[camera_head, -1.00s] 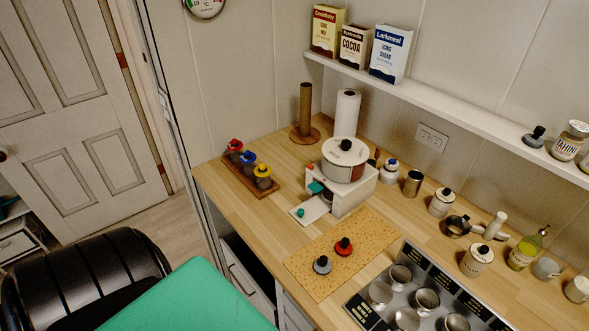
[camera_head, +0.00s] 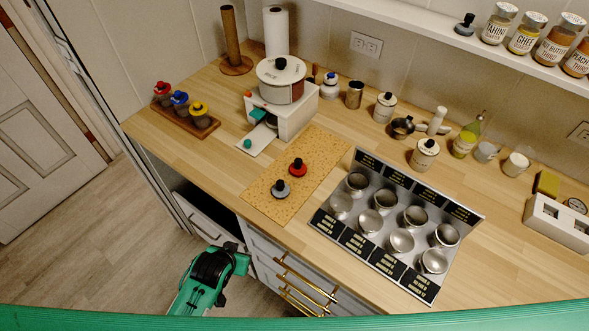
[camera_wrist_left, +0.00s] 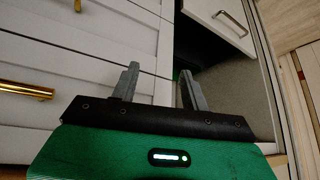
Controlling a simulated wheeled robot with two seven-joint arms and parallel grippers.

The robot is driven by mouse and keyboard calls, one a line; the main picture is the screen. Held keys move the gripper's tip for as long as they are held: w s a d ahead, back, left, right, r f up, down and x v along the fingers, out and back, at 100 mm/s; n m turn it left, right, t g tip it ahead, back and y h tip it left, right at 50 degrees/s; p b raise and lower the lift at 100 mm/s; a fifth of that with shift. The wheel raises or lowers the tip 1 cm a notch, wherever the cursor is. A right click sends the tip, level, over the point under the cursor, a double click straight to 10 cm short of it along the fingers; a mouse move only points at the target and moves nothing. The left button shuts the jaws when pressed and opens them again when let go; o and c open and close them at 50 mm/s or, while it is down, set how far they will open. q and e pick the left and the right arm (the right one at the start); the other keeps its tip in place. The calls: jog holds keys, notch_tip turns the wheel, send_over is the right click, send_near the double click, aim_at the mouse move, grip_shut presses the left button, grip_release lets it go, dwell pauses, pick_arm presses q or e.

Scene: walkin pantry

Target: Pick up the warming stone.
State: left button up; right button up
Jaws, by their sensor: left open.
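No thing is marked as the warming stone, and I cannot tell which it is. In the head view, a grey knobbed disc (camera_head: 281,189) and a red knobbed disc (camera_head: 298,167) stand on a speckled tan mat (camera_head: 262,204). A dark knobbed piece (camera_head: 464,25) stands on the wall shelf. A white box (camera_head: 299,117) carries a lidded pot (camera_head: 282,80) and has a white tray pulled out at its front. My left gripper (camera_wrist_left: 158,82) is open and empty, below counter height by the cabinet fronts. My right gripper is not in view.
White cabinet drawers with gold handles (camera_head: 300,283) run under the counter. One drawer (camera_head: 207,219) stands partly out near my left arm. A metal tray of several cups (camera_head: 432,283) is right of the mat. A rack with coloured knobs (camera_head: 185,124) stands left. The counter's front strip is clear.

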pick_arm(q)
notch_tip(320, 180, up, 15)
jog(key=d+t, duration=0.2)
jog(key=m+t+h, duration=0.2)
jog(key=t+h, duration=0.1)
jog(key=h, duration=0.1)
send_near(297, 165)
jog(key=x, duration=0.3)
jog(key=shift+w+f, duration=0.15)
jog(key=shift+f, duration=0.05)
jog(key=shift+w+d+f+p, duration=0.2)
jog(key=shift+w+p, duration=0.3)
jog(key=shift+p, duration=0.05)
jog(key=p+x, duration=0.1)
jog(key=x, duration=0.2)
jog(key=shift+w+d, duration=0.1)
jog(key=shift+w+d+f, duration=0.15)
jog(key=shift+w+f, duration=0.25)
jog(key=shift+w, duration=0.05)
jog(key=shift+c, duration=0.3)
grip_shut()
